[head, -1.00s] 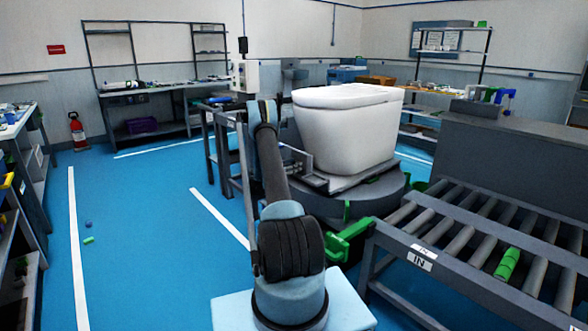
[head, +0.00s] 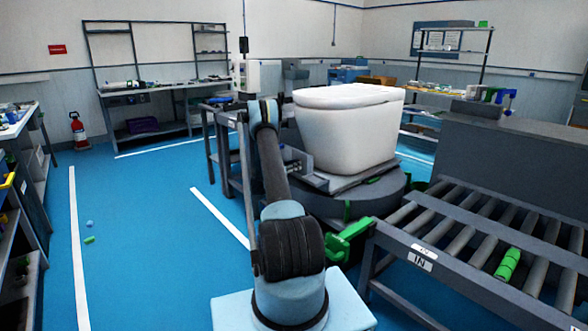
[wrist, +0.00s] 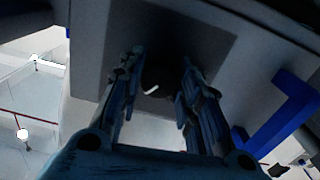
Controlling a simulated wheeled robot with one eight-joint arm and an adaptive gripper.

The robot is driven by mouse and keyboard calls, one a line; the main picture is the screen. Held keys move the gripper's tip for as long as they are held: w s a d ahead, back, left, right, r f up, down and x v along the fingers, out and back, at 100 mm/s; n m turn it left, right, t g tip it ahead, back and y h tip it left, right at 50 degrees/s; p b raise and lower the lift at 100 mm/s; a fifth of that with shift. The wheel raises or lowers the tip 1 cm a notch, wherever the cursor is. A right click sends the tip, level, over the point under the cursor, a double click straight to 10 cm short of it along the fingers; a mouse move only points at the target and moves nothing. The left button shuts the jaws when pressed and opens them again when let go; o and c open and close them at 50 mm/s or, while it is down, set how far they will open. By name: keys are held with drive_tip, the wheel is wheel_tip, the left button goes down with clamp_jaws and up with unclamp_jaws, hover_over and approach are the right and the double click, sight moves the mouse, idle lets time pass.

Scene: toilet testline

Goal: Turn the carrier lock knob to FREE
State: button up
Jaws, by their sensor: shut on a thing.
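The carrier lock knob (wrist: 157,78) is a dark round shape with a pale curved mark, in the middle of the wrist view. It sits on a dark plate on a grey surface. My gripper (wrist: 165,85) has its two fingers on either side of the knob and is shut on it. The knob's labels and its exact angle cannot be read. In the head view the white toilet (head: 347,130) stands on the grey round carrier (head: 365,200). My arm hides the gripper and the knob there.
A blue bracket (wrist: 280,115) juts out at the right of the wrist view. In the head view a roller conveyor (head: 425,208) marked IN stands at right, with a green latch (head: 347,240) at its corner. The blue floor at left is mostly open, with small loose pieces (head: 89,239).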

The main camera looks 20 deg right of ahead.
drive_tip(key=shift+s+n, duration=0.1)
drive_tip(key=shift+n, duration=7.4)
drive_tip(key=o, duration=1)
drive_tip(key=shift+o, duration=0.2)
